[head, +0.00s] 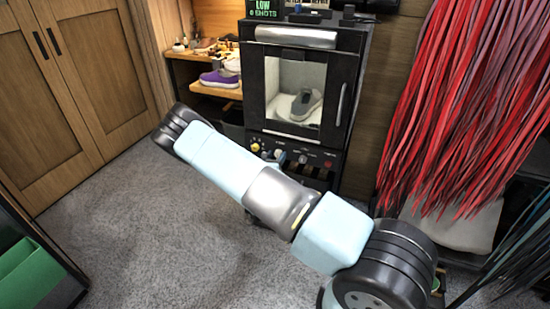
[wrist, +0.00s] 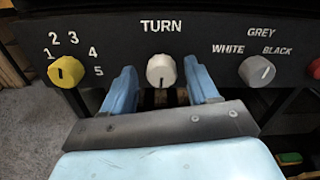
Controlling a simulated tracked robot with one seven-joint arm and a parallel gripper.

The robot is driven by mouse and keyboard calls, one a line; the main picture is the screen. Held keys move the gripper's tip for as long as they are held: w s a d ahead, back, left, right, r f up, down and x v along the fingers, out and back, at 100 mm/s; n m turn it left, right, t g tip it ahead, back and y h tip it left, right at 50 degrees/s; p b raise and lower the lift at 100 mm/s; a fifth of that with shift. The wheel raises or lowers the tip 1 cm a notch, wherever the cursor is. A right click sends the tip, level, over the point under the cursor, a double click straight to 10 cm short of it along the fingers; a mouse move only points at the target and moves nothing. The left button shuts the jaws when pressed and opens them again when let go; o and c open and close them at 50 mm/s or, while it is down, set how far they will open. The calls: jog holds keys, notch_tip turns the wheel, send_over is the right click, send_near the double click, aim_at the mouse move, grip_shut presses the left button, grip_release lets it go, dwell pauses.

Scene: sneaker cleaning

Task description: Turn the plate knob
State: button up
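The white knob (wrist: 161,72) under the word TURN is on a dark panel, in the middle of the wrist view. Its pointer line is roughly upright. My gripper (wrist: 161,88) is open, with one light-blue finger on each side of the knob. Gaps show between the knob and both fingers. In the head view my gripper (head: 279,157) is small at the panel below the cabinet, partly hidden by my arm. A grey sneaker (head: 305,104) stands inside the cabinet behind its closed window door (head: 343,104).
A yellow knob (wrist: 66,71) numbered 1 to 5 is left of my gripper. A grey knob (wrist: 257,71) marked white, grey and black is to the right, then a red button (wrist: 315,68). Red strands (head: 470,100) hang at the right. Carpet (head: 150,240) is open at the left.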

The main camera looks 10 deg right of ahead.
jog(key=c, duration=1)
jog(key=shift+a+n, duration=0.1)
jog(key=shift+n, duration=0.4)
jog(key=o, duration=1)
jog(key=shift+o, duration=0.2)
jog(key=shift+s, duration=0.1)
jog(key=v, duration=1.3)
jog(key=shift+s+a, duration=0.2)
